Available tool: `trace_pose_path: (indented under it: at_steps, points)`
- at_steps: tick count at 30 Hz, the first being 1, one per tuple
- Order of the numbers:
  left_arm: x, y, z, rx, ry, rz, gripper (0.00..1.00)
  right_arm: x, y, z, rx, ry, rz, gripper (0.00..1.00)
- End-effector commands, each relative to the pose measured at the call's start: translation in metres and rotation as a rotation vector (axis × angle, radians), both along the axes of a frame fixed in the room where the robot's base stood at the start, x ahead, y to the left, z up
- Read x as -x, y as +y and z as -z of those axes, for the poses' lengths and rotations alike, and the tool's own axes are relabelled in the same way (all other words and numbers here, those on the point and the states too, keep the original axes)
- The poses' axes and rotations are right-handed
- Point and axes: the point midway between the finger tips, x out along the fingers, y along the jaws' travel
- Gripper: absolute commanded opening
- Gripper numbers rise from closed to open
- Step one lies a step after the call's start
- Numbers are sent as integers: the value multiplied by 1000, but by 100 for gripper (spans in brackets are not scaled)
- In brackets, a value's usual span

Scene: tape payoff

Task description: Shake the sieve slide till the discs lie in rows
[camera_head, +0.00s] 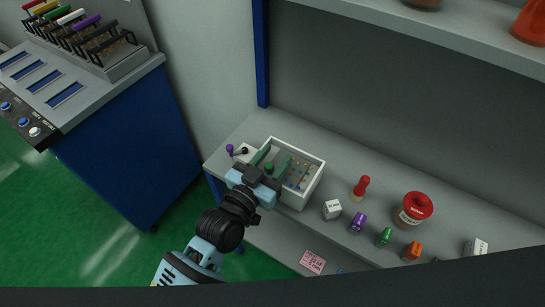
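A pale open box (310,187) stands on the grey shelf, with green parts inside it. A green bar with a round green knob (269,167) lies at its left half. On the right half, small coloured discs (303,178) show as tiny dots; some look lined up, but they are too small to tell for sure. My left gripper (259,173) is over the box's left front side, close to the green knob. Its fingertips are dark and small, and I cannot see whether they touch or grip anything. The gripper hides the box's near left corner. My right gripper is not in view.
Left of the box are small purple and black knobs (237,151). To the right stand a white block (332,209), a red-topped bottle (361,188), purple (358,222), green (385,237) and orange (413,251) items, and a red-lidded tin (413,209). An upper shelf (430,32) overhangs behind.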

Motion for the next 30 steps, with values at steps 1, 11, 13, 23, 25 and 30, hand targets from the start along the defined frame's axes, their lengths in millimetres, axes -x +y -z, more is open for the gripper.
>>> trace_pose_path:
  at_steps: [1,11,13,23,25,30]
  points:
    - [0,0,0,0,0,0,41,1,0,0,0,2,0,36]
    - [13,10,1,-2,1,0,41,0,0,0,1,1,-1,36]
    - [23,17,1,-1,2,0,41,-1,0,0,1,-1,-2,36]
    - [58,43,1,-1,1,-1,41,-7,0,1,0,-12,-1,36]
    - [61,45,0,-1,1,0,41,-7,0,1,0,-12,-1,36]
    - [63,46,0,0,0,0,41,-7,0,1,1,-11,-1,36]
